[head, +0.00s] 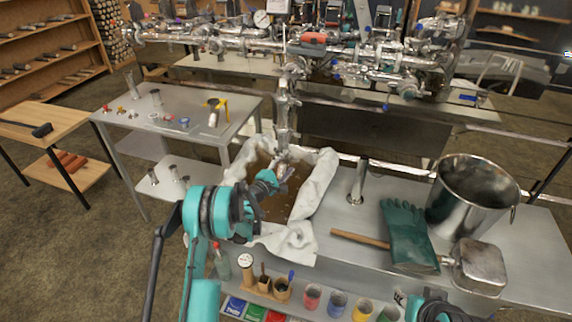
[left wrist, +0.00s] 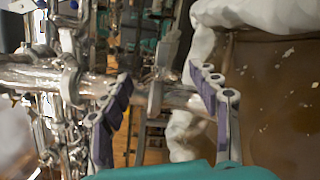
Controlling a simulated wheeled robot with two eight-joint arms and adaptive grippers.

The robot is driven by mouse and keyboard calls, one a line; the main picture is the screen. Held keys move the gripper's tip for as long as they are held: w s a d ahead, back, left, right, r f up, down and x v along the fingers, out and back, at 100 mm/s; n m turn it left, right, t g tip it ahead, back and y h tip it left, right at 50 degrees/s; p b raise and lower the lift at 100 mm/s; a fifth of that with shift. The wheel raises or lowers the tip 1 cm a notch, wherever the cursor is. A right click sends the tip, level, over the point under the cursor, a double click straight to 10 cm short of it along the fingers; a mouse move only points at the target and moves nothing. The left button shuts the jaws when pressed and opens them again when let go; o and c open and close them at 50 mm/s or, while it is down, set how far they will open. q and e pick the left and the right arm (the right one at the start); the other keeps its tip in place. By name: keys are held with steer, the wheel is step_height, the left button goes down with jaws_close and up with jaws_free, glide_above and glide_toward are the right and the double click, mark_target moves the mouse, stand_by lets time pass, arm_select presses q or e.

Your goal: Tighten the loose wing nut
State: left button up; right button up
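My left gripper (head: 283,172) is at the lower end of the vertical steel pipe (head: 283,115), above the cloth-lined pan. In the left wrist view my left gripper (left wrist: 160,73) is open, its two purple-padded fingers apart. A narrow grey upright piece (left wrist: 156,97) stands between the fingers, at a shiny pipe (left wrist: 92,85) running across the picture. It may be the wing nut, but I cannot tell for sure, nor whether a finger touches it. No wing nut can be picked out in the head view.
The white cloth (head: 318,188) surrounds a brown surface beside the pipe. A side table (head: 165,115) with small parts stands at left. Pipework (head: 380,65) crosses the back.

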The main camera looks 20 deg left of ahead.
arm_select(q)
steer(key=c, duration=0.9)
steer(key=shift+o, duration=0.2)
steer(key=m, duration=0.3)
steer(key=shift+m, duration=0.3)
steer(key=o, duration=1.2)
steer(key=shift+c, duration=0.2)
steer(key=v, duration=1.2)
